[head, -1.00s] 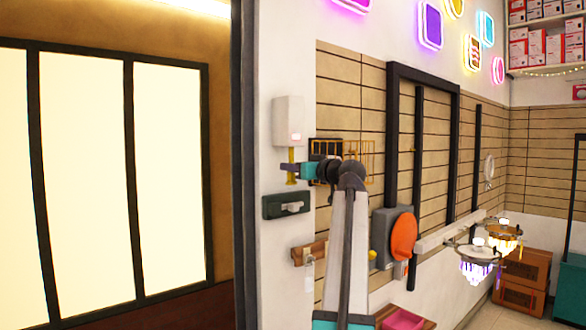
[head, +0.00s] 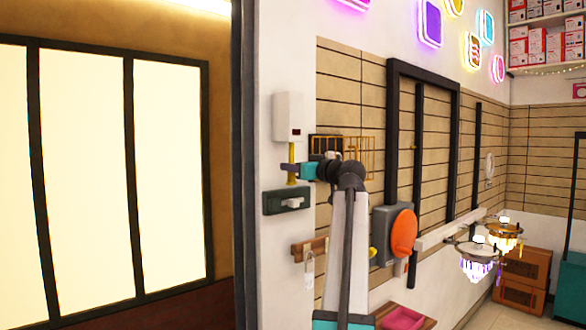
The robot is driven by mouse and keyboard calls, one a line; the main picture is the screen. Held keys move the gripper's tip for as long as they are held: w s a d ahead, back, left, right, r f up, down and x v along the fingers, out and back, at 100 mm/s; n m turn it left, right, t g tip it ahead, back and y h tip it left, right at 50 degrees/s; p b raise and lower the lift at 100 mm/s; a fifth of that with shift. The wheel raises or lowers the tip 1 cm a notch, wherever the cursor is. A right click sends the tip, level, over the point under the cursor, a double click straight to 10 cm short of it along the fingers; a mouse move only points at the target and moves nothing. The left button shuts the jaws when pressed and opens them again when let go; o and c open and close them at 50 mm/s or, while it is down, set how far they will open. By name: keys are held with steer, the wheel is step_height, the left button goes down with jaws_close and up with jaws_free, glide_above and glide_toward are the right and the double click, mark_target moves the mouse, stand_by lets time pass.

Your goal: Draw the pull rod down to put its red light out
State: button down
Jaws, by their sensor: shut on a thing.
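A white box (head: 289,115) is fixed high on the white wall in the head view. The small light (head: 296,132) on its front is dark red and does not glow. A yellow pull rod (head: 291,153) hangs from the underside of the box.
A wire basket (head: 358,157) is behind my wrist. A wooden bracket (head: 309,249) and a grey box with an orange disc (head: 403,233) are lower on the wall.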

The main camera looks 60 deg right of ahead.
steer(key=shift+r, duration=0.65)
stand_by(0.5)
steer(key=c, duration=0.9)
jaws_free()
steer(key=shift+b+v, duration=1.3)
steer(key=shift+v, duration=2.4)
